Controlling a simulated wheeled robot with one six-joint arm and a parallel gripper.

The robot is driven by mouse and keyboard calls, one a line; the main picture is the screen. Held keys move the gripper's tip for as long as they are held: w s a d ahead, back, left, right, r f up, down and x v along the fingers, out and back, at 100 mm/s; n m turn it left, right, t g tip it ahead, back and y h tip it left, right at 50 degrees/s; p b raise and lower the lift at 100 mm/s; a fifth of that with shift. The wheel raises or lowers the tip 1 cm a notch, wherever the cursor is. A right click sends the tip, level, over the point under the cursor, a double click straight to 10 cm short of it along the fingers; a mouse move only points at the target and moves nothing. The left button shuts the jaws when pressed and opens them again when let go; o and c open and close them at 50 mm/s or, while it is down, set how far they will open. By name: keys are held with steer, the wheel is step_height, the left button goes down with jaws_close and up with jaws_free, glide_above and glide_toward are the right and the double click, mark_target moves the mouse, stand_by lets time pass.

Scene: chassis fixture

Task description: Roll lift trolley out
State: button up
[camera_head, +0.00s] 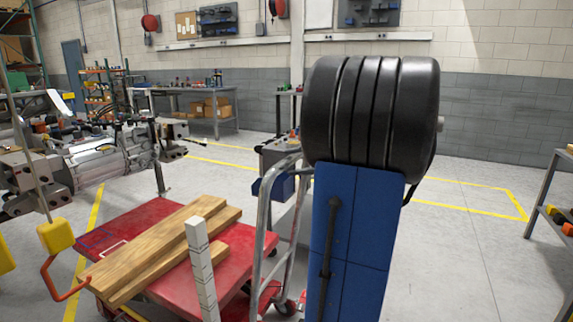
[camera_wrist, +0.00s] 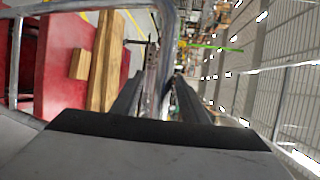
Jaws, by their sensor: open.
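The red trolley deck (camera_head: 150,220) is at the lower left in the head view, with wooden beams (camera_head: 165,245) lying on it. Its grey tubular push handle (camera_head: 265,235) rises at the deck's right end. In the wrist view, the red deck (camera_wrist: 65,75) and wood (camera_wrist: 104,65) show at left. My gripper (camera_wrist: 158,78) is open, its dark fingers on either side of a grey handle tube (camera_wrist: 168,45). I cannot tell whether the fingers touch the tube. My gripper does not show in the head view. A large blue and black body hides the area right of the handle there.
A yellow hook block (camera_head: 57,236) hangs left of the deck, near a grey mechanical assembly (camera_head: 100,160). A pale segmented post (camera_head: 201,265) stands before the deck. A workbench (camera_head: 215,120) is at the back. Yellow-marked floor (camera_head: 470,225) at right is largely clear, bounded by a shelf (camera_head: 560,200).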

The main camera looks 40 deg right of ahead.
steer(key=v, duration=0.7)
steer(key=shift+s+d, duration=0.25)
steer(key=shift+s, duration=0.05)
